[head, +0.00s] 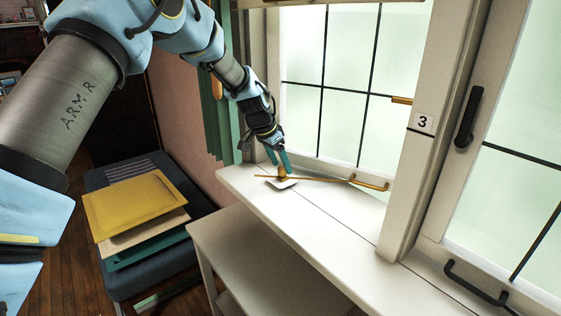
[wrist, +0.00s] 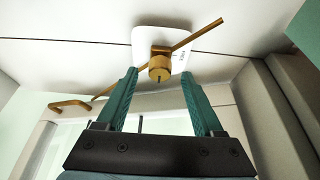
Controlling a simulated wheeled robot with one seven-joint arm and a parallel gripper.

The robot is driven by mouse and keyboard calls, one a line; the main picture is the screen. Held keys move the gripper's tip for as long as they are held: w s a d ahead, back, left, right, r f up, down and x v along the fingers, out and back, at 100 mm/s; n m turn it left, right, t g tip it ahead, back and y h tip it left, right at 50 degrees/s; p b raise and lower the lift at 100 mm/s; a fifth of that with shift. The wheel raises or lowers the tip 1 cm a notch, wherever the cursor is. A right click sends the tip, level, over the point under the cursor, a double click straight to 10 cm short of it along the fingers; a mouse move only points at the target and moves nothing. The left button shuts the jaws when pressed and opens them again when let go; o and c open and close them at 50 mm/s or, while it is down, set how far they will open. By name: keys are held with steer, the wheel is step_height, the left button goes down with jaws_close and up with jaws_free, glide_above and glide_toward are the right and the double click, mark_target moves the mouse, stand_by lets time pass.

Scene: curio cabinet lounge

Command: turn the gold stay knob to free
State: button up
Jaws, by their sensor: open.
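The gold stay knob (head: 282,172) stands on a small white plate (head: 284,183) on the window sill. A thin gold stay bar (head: 318,180) runs past the knob toward a gold handle (head: 370,184) at the foot of the window. My gripper (head: 277,160) points down at the knob. In the wrist view its two green fingers (wrist: 158,75) are apart, one on each side of the knob; contact is not clear.
The window frame post with a "3" label (head: 423,122) rises right of the knob. A black handle (head: 475,284) lies farther right on the neighbouring window. A white side table (head: 250,250) stands below the sill. Stacked cushions or panels (head: 138,205) lie on a dark bench at left.

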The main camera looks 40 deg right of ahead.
steer(key=shift+d+f, duration=0.2)
steer(key=shift+f, duration=0.2)
jaws_close()
stand_by(0.4)
